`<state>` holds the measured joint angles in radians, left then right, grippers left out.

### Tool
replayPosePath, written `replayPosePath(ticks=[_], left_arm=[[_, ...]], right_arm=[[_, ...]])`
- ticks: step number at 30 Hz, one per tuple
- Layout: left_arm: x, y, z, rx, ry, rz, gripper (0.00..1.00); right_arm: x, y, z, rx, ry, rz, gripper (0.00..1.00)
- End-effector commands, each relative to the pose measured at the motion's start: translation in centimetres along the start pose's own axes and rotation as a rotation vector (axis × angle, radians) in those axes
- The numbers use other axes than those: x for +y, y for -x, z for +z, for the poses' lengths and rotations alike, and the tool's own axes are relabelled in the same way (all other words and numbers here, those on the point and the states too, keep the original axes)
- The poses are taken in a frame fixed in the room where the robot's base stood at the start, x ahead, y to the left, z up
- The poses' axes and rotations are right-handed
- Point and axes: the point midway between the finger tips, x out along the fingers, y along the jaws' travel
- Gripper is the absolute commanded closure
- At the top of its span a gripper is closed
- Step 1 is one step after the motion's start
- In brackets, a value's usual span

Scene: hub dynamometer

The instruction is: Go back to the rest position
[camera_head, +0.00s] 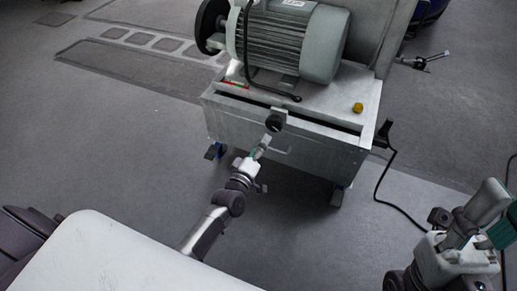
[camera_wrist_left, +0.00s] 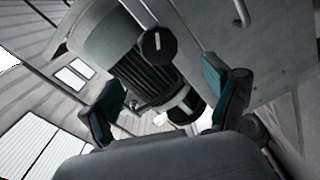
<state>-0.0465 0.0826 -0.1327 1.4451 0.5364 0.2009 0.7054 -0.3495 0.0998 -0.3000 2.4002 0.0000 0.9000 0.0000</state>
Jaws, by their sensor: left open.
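The hub dynamometer is a grey finned motor (camera_head: 290,42) on a light metal cart (camera_head: 235,118). A black knob (camera_head: 274,122) sits on the cart's upper front edge; it also shows in the left wrist view (camera_wrist_left: 158,45). My left gripper (camera_head: 264,146) is in front of the cart's front face, just below the knob. In the left wrist view its teal-padded fingers (camera_wrist_left: 162,78) are spread with nothing between them. I cannot tell whether it touches the cart. My right gripper (camera_head: 492,213) is at the lower right, away from the cart; its jaw opening is unclear.
A yellow button (camera_head: 357,107) is on the cart top. A black cable (camera_head: 380,188) runs from the cart's right side to the floor. Grey floor (camera_head: 120,150) is open to the left.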

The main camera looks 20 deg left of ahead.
Motion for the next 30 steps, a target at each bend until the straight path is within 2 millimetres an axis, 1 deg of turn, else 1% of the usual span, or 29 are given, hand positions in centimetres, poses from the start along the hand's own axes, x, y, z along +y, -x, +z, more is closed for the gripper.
replayPosePath(ticks=[1, 3, 6, 20, 22, 23, 26, 29, 30], left_arm=[[-0.1, 0.6, 0.0, 0.0, 0.0, -0.001, 0.12], [0.0, 1.1, 0.0, 0.0, 0.0, 0.0, 0.12], [0.0, 1.4, 0.0, 0.0, 0.0, 0.0, 0.12], [0.0, 1.4, 0.0, 0.0, -0.001, 0.0, 0.12], [0.4, 1.5, -0.1, 0.003, -0.008, 0.009, 0.12], [0.8, 1.5, -0.2, 0.008, -0.017, 0.02, 0.12], [3.9, 2.0, -0.8, 0.043, -0.087, 0.1, 0.12], [9.7, 3.5, -2.1, 0.122, -0.21, 0.243, 0.12], [12.5, 4.4, -2.8, 0.166, -0.267, 0.311, 0.12]], right_arm=[[0.0, 0.0, 0.0, -0.001, 0.0, 0.0, 0.6], [0.0, 0.0, 0.0, -0.001, 0.0, 0.0, 0.6], [0.0, 0.0, 0.0, -0.001, 0.0, 0.0, 0.6], [0.0, 0.0, 0.0, -0.001, 0.0, 0.0, 0.6], [0.0, 0.0, 0.0, -0.001, 0.0, 0.0, 0.6], [0.0, 0.0, 0.0, -0.001, 0.0, 0.0, 0.6], [0.0, 0.0, 0.0, -0.001, 0.0, 0.0, 0.6], [0.0, 0.0, 0.0, -0.001, 0.0, 0.0, 0.6], [0.0, 0.0, 0.0, -0.001, 0.0, 0.0, 0.6]])
